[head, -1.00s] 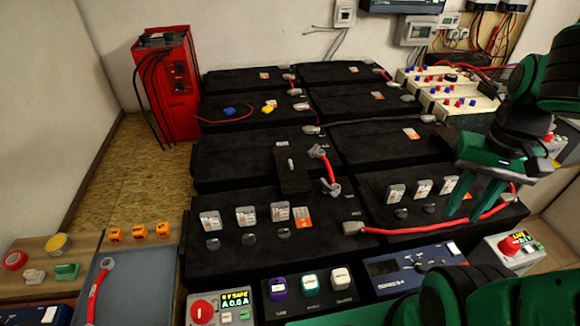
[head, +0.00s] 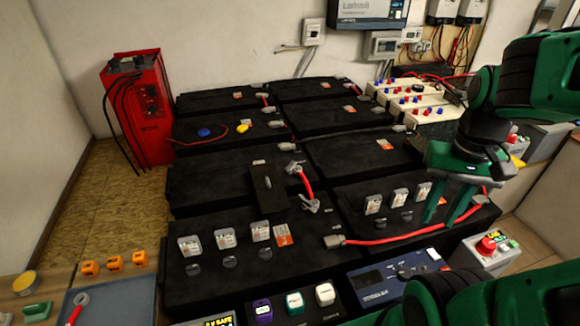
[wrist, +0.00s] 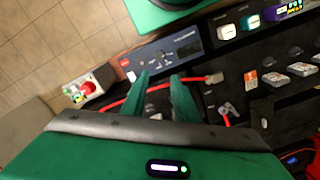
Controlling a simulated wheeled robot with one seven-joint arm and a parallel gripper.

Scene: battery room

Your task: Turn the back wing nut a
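A small pale upright piece (head: 258,162), which may be the back wing nut, stands at the back end of a narrow dark plate (head: 268,188). The plate lies on a black battery in the middle of the head view. No second such piece is clear on the plate. My gripper (head: 443,212) hangs over the front right battery, right of the plate and well apart from it. In the wrist view my gripper (wrist: 162,80) shows two green fingers with an empty gap between them. A red cable (wrist: 125,105) passes behind the fingers.
Red cables (head: 395,236) and (head: 306,183) join grey battery terminals. Several white-labelled caps (head: 225,238) stand on the front batteries. A red charger (head: 150,115) stands at the back left. A blue-faced unit (head: 395,278) and a red-button box (head: 490,250) stand in front.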

